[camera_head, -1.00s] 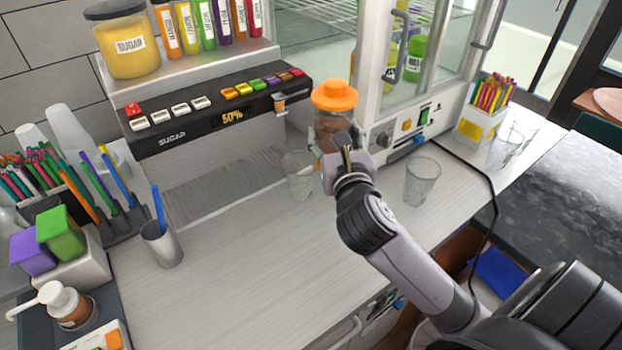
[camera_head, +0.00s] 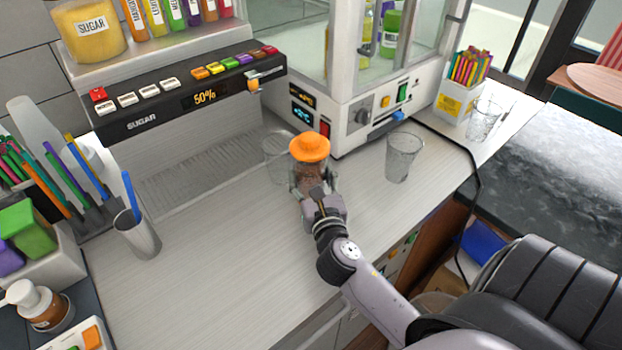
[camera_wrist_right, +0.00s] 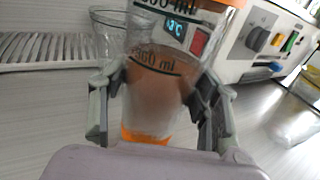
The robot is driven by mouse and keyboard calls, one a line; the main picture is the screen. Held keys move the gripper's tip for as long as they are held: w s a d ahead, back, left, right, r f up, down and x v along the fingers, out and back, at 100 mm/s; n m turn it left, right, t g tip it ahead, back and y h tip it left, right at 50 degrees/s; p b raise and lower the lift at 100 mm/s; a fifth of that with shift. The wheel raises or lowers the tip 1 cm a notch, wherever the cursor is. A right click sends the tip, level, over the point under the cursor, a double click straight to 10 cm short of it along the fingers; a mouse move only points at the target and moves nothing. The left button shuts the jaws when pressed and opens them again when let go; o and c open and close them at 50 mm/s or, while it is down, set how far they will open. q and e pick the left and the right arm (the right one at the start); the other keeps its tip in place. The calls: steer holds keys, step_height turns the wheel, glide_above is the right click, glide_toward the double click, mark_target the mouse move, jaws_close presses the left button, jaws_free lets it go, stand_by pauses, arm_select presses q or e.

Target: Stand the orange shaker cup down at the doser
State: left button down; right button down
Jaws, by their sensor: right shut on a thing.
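The orange shaker cup (camera_head: 310,149) has an orange lid and a clear body with brown contents. My right gripper (camera_head: 315,192) is shut around its body and holds it about upright over the counter. In the right wrist view the cup (camera_wrist_right: 152,88) stands between the two fingers, with volume marks and an orange band low down. I cannot tell whether its base touches the counter. The doser (camera_head: 165,110) is a black panel with coloured buttons and a "50%" display, back left of the cup. Its ribbed drip grid (camera_head: 195,178) lies below, left of the cup. My left gripper is not in view.
A clear glass (camera_head: 274,152) stands just behind and left of the cup. Another glass (camera_head: 403,158) stands to the right. The sealing machine (camera_head: 350,115) is behind. A metal tumbler (camera_head: 138,238) stands at the left. The front counter (camera_head: 215,265) is clear.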

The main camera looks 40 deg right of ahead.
stand_by(0.3)
steer(key=c, duration=1)
jaws_free()
steer(key=shift+f, duration=0.2)
steer(key=shift+c, duration=0.2)
steer(key=o, duration=0.5)
steer(key=shift+r, duration=0.1)
steer(key=shift+r, duration=0.2)
steer(key=b+v, duration=0.3)
steer(key=v, duration=0.8)
steer(key=shift+s+a+f, duration=0.1)
steer(key=shift+s+a, duration=0.2)
steer(key=shift+s, duration=0.2)
